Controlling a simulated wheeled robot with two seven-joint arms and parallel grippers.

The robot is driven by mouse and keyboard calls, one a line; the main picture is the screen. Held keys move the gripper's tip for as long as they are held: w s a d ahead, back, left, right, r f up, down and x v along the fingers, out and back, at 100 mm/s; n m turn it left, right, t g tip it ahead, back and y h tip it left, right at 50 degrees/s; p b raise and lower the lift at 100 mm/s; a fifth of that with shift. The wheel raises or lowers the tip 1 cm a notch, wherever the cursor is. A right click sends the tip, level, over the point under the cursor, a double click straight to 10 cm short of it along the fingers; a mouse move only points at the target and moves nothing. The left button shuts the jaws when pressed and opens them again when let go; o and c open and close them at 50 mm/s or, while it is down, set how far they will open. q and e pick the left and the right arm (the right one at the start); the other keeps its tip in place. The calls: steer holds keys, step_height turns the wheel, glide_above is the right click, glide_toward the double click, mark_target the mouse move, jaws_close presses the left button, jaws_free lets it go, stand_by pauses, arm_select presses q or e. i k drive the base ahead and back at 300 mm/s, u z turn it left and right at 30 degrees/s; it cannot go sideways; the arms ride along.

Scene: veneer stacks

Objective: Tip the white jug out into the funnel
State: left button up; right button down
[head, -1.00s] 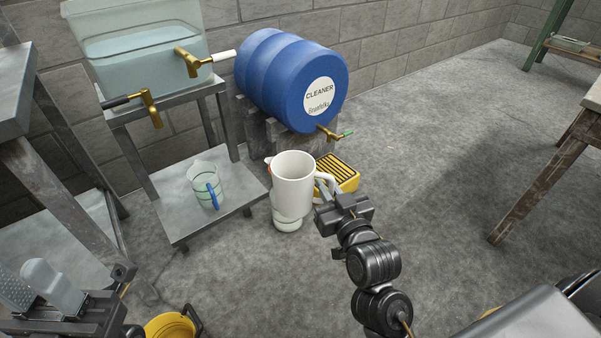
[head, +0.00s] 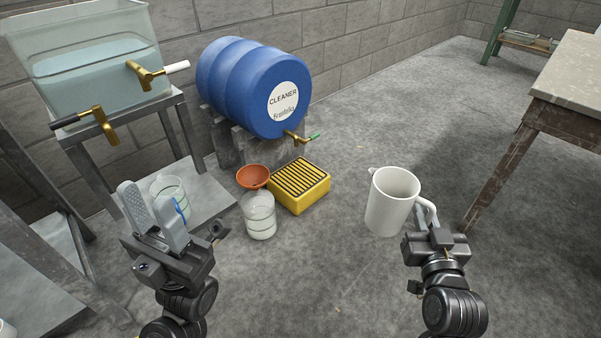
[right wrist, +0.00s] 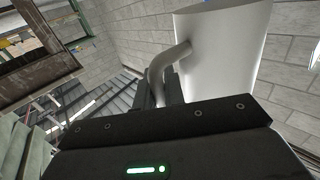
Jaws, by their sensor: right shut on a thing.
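The white jug (head: 391,205) is upright, held off to the right in the head view, its spout towards the left. My right gripper (head: 428,222) is shut on its handle; the jug and handle (right wrist: 168,62) also show in the right wrist view. The jug's contents cannot be seen. The orange funnel (head: 254,177) sits in the neck of a clear bottle (head: 259,215) holding some pale liquid. The jug is well to the right of the funnel, apart from it. My left gripper (head: 150,210) is open and empty, left of the bottle and in front of the clear measuring jug.
A yellow slatted box (head: 300,187) stands right of the bottle. Behind are a blue cleaner drum (head: 240,85) with a tap and a water tank (head: 85,70) on a stand. A clear measuring jug (head: 168,187) is on the low shelf. A table (head: 570,90) stands right.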

mark_target(253, 177)
steer(key=z, duration=0.6)
steer(key=i, duration=1.3)
steer(key=u, duration=2.1)
